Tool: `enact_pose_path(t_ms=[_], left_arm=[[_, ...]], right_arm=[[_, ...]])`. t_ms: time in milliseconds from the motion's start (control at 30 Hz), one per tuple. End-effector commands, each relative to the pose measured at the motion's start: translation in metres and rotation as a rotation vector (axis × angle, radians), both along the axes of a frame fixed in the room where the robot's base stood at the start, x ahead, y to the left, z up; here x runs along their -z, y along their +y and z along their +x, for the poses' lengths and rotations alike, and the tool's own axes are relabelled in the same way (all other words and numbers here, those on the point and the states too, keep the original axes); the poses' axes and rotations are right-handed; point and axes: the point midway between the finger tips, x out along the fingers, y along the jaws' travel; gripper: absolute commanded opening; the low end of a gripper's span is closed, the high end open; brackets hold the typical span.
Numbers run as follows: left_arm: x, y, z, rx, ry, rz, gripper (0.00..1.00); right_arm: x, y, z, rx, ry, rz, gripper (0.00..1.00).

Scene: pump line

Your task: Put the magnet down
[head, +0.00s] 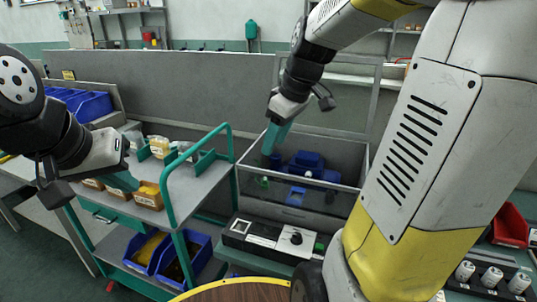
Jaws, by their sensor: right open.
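I cannot pick out the magnet for certain in the head view. My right gripper (272,140) points down with teal fingers over a grey-walled bay (347,190) with a clear front. It is open, and I see nothing held in it. Below and right of its fingertips, a blue pump-like body (305,165) stands in the bay. A small green piece (263,182) shows low at the bay's left. My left gripper (124,181) is at the left by the trolley's upper shelf, beside yellow-brown bins (149,195). Its finger gap is hidden.
A grey trolley with a green handle rail (168,185) stands left of the bay. Blue bins (170,257) sit on its lower shelf. A white and black device with a knob (270,237) lies before the bay. White cans (492,276) and a red bin (509,225) are at right.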

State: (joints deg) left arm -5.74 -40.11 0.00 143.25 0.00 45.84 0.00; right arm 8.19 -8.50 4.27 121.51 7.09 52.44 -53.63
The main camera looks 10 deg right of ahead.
Motion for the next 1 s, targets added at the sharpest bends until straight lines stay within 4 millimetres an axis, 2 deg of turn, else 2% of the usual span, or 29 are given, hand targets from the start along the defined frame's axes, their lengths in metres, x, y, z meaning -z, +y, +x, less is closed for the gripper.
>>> enact_pose_path(t_ms=[33, 200, 300, 400, 567, 1000], left_arm=[[0.000, 0.000, 0.000, 0.000, 0.000, 0.000, 0.00], [0.000, 0.000, 0.000, 0.000, 0.000, 0.000, 0.00], [0.000, 0.000, 0.000, 0.000, 0.000, 0.000, 0.00], [0.000, 0.000, 0.000, 0.000, 0.000, 0.000, 0.00], [0.000, 0.000, 0.000, 0.000, 0.000, 0.000, 0.00], [0.000, 0.000, 0.000, 0.000, 0.000, 0.000, 0.00]], right_arm=[[-0.011, 0.006, -0.022, 0.087, -0.025, 0.011, 0.48], [-0.024, 0.018, -0.080, 0.394, -0.078, 0.102, 0.48], [-0.024, 0.021, -0.105, 0.531, -0.099, 0.168, 0.48], [-0.022, 0.023, -0.121, 0.623, -0.112, 0.222, 0.48], [-0.020, 0.024, -0.130, 0.684, -0.115, 0.260, 0.48], [-0.020, 0.024, -0.130, 0.689, -0.114, 0.261, 0.48]])
